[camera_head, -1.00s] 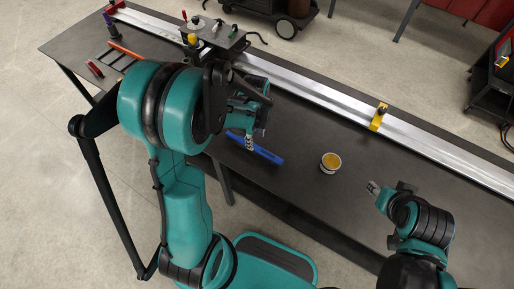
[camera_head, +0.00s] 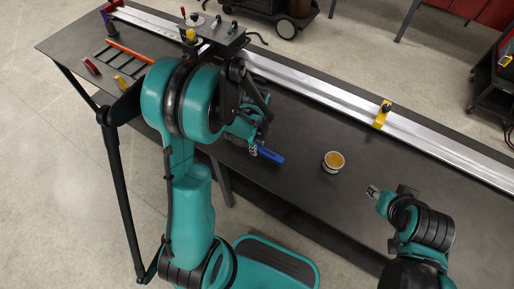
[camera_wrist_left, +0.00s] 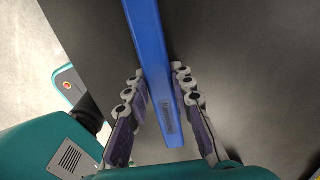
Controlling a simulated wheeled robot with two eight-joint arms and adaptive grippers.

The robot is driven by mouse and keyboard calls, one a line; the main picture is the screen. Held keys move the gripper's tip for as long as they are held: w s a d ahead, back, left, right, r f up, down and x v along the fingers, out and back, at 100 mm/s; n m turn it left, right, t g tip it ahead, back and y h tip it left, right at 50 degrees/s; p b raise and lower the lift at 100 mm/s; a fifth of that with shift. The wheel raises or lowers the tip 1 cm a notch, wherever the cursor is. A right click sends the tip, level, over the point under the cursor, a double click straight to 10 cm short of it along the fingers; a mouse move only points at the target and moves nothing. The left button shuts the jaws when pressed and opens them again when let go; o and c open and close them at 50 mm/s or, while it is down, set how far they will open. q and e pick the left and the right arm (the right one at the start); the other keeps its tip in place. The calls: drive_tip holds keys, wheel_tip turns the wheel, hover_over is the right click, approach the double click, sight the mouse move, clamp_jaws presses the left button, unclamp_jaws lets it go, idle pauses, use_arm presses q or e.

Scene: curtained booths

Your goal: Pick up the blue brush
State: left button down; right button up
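The blue brush shows as a long, narrow blue bar lying on the dark table top, its right end visible in the head view (camera_head: 270,155). In the left wrist view the blue brush (camera_wrist_left: 152,60) runs from the top edge down between the fingers. My left gripper (camera_head: 255,148) is over the brush and hides its left part. In the wrist view the left gripper (camera_wrist_left: 159,72) is open, one finger on each side of the brush, the tips close to its sides. Contact cannot be told. My right gripper (camera_head: 372,191) is at the lower right, away from the brush.
A small tub with yellow contents (camera_head: 334,162) stands right of the brush. A long metal rail (camera_head: 320,95) with a yellow clamp (camera_head: 382,114) runs along the back. Tools, including an orange bar (camera_head: 128,51), lie at the far left. The table between tub and rail is clear.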

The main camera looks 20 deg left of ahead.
sight(260, 148)
idle(0.3)
use_arm(q)
drive_tip(key=r+p, duration=0.1)
drive_tip(key=r, duration=0.1)
drive_tip(key=d+r+p, duration=0.1)
drive_tip(key=r+p, duration=0.1)
drive_tip(key=r, duration=0.1)
drive_tip(key=shift+s+d+r, duration=0.1)
drive_tip(key=shift+d, duration=0.05)
drive_tip(key=s+d+r+p, duration=0.1)
drive_tip(key=d+r+p, duration=0.2)
drive_tip(key=d+r, duration=0.3)
drive_tip(key=d, duration=0.4)
drive_tip(key=shift+s+d, duration=0.15)
drive_tip(key=shift+s, duration=0.15)
idle(1.6)
